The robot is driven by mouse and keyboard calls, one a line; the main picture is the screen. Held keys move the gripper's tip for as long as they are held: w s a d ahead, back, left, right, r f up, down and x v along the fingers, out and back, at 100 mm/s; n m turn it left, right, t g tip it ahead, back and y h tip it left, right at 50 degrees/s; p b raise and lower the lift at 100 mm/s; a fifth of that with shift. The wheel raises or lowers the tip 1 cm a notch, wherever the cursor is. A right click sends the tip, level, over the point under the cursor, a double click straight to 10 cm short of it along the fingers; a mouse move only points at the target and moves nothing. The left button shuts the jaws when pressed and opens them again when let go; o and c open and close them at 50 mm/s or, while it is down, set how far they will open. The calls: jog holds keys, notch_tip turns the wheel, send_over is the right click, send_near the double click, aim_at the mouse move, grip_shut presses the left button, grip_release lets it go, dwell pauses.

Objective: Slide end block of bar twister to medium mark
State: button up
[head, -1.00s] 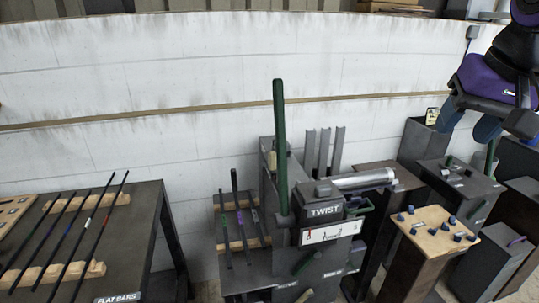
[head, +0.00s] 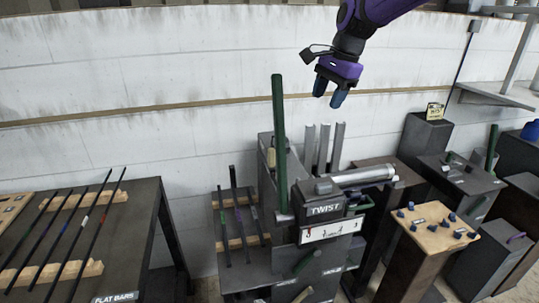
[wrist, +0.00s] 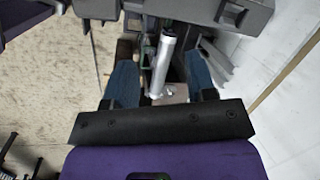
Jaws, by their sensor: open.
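The bar twister (head: 325,209) is a dark grey machine labelled TWIST, in the middle of the head view, with a tall green lever (head: 279,140) on its left. A silver cylinder (head: 365,175) extends from it to the right. A white scale plate (head: 331,231) with small red marks is on its front; I cannot read which mark is medium. I cannot clearly make out the end block. My gripper (head: 329,92) is open and empty, above and behind the machine, fingers pointing down. In the wrist view, the cylinder (wrist: 163,62) shows between the blue fingers of my gripper (wrist: 161,75), farther below.
A table with flat bars (head: 128,240) is at the left. A wooden-topped stand with blue pegs (head: 437,226) and grey pedestals (head: 460,185) are at the right. A white wall (head: 150,90) runs behind.

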aim_at(272, 149)
jog(key=w+a+f+m+g+y, duration=0.15)
jog(key=w+a+f+m, duration=0.35)
jog(key=w+a+f, duration=0.7)
jog(key=shift+g, duration=0.35)
jog(key=x, duration=0.3)
jog(key=s+d+x, duration=0.1)
jog(key=x, duration=0.7)
jog(key=shift+s+d+f, duration=0.15)
jog(key=shift+s+f, duration=0.05)
jog(key=shift+f, duration=0.05)
grip_shut()
